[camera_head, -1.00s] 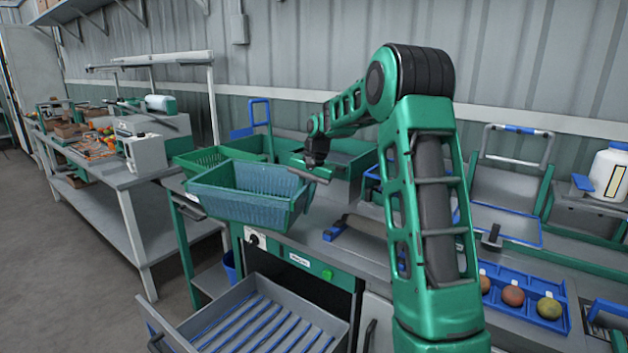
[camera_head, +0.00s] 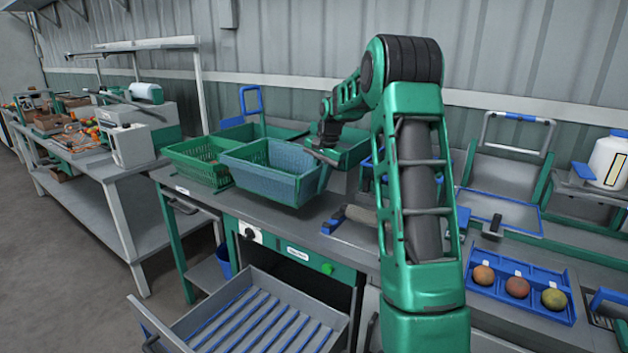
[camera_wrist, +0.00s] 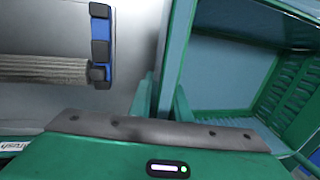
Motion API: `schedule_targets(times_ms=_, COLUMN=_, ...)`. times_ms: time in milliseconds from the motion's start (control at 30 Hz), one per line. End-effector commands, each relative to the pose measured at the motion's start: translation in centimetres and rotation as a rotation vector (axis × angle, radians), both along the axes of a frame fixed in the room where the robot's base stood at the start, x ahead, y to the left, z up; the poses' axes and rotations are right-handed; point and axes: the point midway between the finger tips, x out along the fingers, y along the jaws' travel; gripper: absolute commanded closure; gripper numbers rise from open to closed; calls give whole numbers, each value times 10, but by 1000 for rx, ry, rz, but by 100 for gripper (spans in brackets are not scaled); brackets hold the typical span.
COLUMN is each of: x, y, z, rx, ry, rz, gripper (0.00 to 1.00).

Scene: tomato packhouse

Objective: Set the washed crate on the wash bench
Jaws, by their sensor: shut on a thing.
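The washed crate (camera_head: 268,180) is blue-green with slotted sides. My gripper (camera_head: 322,158) is shut on its right rim in the head view. The crate looks roughly level over the wash bench (camera_head: 345,246), close to the bench top; I cannot tell whether its base touches. In the wrist view the crate's wall (camera_wrist: 178,60) runs between the fingers of my gripper (camera_wrist: 163,100), and the crate's empty inside shows at the right. The bench top shows at the left.
A green crate (camera_head: 188,164) stands just left of the held crate. A roller (camera_head: 358,214) lies to the right, and a blue tray with several round fruits (camera_head: 500,298) is farther right. An open slatted drawer (camera_head: 262,330) juts out below the bench front.

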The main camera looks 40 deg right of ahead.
Motion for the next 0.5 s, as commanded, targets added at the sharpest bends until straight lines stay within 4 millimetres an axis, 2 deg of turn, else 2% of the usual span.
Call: schedule_targets(times_ms=500, x=0, y=0, z=-35, rx=-1, ry=-4, rz=1, gripper=100)
